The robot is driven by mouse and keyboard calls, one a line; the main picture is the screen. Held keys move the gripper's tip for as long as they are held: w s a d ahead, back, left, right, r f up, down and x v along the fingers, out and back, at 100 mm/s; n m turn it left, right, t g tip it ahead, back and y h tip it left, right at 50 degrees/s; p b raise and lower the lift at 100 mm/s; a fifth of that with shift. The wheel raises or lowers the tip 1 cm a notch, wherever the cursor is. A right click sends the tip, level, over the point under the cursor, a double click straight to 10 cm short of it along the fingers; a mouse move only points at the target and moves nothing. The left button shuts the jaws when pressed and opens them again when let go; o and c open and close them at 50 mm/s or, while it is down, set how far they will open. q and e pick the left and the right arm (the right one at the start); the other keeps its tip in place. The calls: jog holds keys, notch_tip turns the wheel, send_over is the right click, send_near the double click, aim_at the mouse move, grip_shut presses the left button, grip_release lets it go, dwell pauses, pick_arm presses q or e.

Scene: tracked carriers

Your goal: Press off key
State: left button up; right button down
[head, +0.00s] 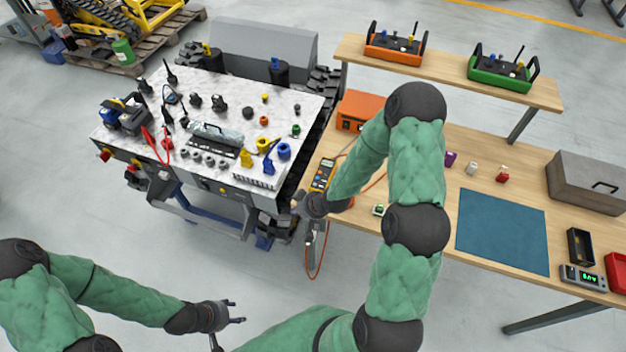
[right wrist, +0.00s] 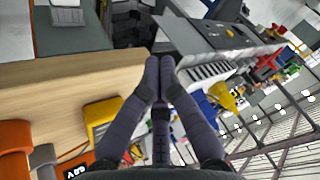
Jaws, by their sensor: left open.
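No key marked "off" can be made out in either view. The grey side panel of the tracked carrier (head: 235,190) bears small controls, and it shows in the right wrist view (right wrist: 225,32). My right gripper (head: 299,207) is shut and empty, between the carrier's right corner and the bench's left edge. Its two fingertips (right wrist: 158,66) meet in the right wrist view. A yellow handheld meter (head: 322,174) lies on the bench just beyond it, and its yellow edge shows in the right wrist view (right wrist: 101,120). My left gripper (head: 240,311) is open and empty over the floor.
The carrier's marbled top (head: 225,115) holds plugs, clips and connectors. The wooden bench (head: 430,178) holds a blue mat (head: 503,231), a grey case (head: 588,183) and a small device with a lit green display (head: 583,278). An orange cable (head: 318,262) hangs off the bench's left edge.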

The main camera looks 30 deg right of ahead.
aim_at(316, 187)
jog(key=w+d+r+n+t+p, duration=0.1)
jog(key=w+d+r, duration=0.2)
jog(key=d+r, duration=0.2)
jog(key=w+d+r+n+t+h+p, duration=0.1)
jog(key=w+d+r+p, duration=0.1)
jog(key=d+r, duration=0.3)
jog(key=shift+w+d+r+t, duration=0.15)
jog(key=shift+w+r+t, duration=0.3)
jog(key=shift+r, duration=0.35)
jog(key=shift+f, duration=0.15)
notch_tip(316, 187, down, 9)
jog(key=b, duration=0.7)
jog(key=shift+r, duration=0.2)
jog(key=shift+f+b, duration=0.4)
jog(key=shift+b, duration=0.05)
jog(key=shift+f+b, duration=0.3)
jog(key=shift+f, duration=0.05)
dwell(0.7)
jog(key=shift+r, duration=0.2)
jog(key=shift+r+p, duration=0.6)
jog(key=shift+p, duration=0.05)
